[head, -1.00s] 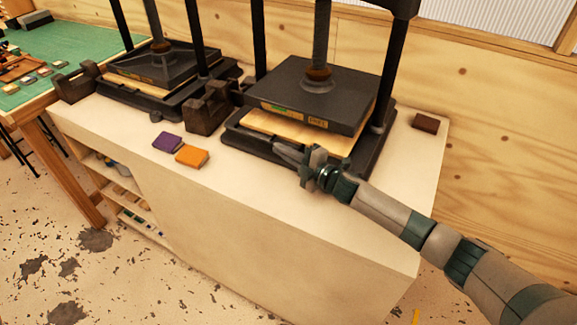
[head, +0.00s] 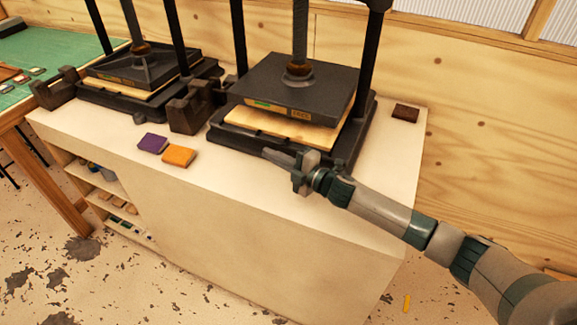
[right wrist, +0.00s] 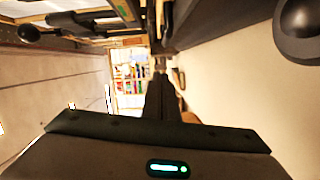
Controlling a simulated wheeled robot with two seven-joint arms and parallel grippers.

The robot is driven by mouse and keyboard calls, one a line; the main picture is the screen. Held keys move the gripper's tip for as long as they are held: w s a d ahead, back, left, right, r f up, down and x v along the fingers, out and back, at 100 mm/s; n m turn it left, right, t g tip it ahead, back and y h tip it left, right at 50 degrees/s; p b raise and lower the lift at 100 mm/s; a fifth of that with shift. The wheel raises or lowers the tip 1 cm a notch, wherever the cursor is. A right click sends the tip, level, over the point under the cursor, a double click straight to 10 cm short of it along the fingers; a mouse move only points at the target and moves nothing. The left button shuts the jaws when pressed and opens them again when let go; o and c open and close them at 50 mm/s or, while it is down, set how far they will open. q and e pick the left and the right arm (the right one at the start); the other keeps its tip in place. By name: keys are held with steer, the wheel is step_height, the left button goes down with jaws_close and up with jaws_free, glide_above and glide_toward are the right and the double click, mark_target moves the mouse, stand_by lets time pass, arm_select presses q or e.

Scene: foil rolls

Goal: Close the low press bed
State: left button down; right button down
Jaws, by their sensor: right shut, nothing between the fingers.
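Two black screw presses stand on the cream cabinet. The right press has a dark upper plate (head: 298,84) with a pale wooden bed (head: 285,127) below it. That bed sticks out toward the front, with a gap between it and the plate. The left press has a similar dark plate (head: 140,65) close above its pale bed (head: 146,94). My right gripper (head: 268,154) is shut and empty, just in front of the right press's black base (head: 233,137). I cannot tell whether it touches. Its dark fingers (right wrist: 161,90) show in the right wrist view. My left gripper is not in view.
A purple block (head: 152,143) and an orange block (head: 179,157) lie on the cabinet top (head: 225,172) at the front left. A dark brown block (head: 405,112) lies right of the presses. A dark bracket (head: 190,112) stands between them. The front right of the top is clear.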

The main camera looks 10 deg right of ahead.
steer(key=b+v, duration=0.1)
steer(key=v, duration=0.5)
steer(key=shift+s+b, duration=0.15)
steer(key=shift+b, duration=0.2)
